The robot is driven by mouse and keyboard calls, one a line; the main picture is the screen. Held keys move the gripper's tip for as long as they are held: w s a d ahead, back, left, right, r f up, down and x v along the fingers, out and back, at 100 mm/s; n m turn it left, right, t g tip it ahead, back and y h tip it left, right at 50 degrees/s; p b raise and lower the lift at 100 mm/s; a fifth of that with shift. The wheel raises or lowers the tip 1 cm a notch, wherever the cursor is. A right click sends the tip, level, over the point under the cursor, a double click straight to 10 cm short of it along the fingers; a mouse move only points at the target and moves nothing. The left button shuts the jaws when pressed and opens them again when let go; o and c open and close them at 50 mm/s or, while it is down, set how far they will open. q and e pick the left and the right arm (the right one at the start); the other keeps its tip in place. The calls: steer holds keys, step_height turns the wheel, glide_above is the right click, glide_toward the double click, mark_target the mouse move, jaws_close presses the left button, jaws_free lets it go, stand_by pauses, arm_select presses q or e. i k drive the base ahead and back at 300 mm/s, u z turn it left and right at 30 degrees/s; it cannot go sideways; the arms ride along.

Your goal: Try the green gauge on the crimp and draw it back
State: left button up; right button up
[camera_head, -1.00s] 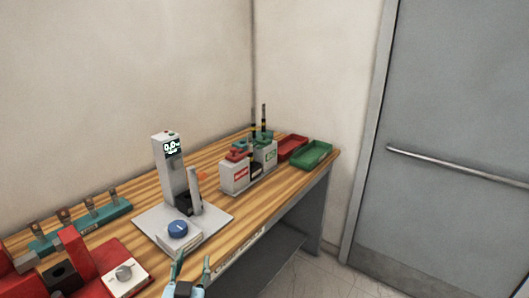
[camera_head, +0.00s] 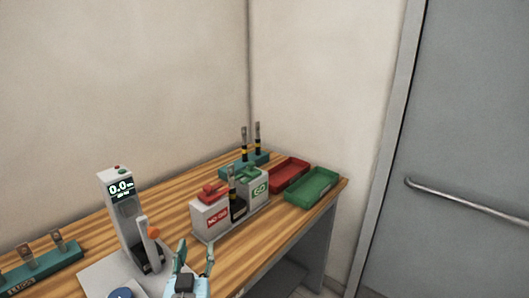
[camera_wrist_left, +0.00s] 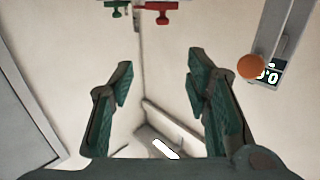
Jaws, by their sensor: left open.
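The green gauge (camera_head: 249,171) sits on the white block labelled GO; it also shows in the left wrist view (camera_wrist_left: 117,9). The red gauge (camera_head: 214,189) sits on the NO-GO block and shows beside it in the wrist view (camera_wrist_left: 160,10). A dark upright cable piece, seemingly the crimp (camera_head: 233,182), stands in a black holder (camera_head: 238,208) between the two blocks. My left gripper (camera_head: 196,252) is open and empty, in front of the blocks and apart from them; its fingers are spread in the wrist view (camera_wrist_left: 160,72). My right gripper is not in view.
A grey tester (camera_head: 118,205) with a display and orange knob (camera_head: 154,233) stands left of my gripper. Behind the blocks is a teal rack (camera_head: 235,167) with two upright cable pieces. Red (camera_head: 287,176) and green (camera_head: 313,186) trays lie at the far right end.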

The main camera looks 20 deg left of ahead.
mark_target(250, 172)
steer(key=i, duration=1.05)
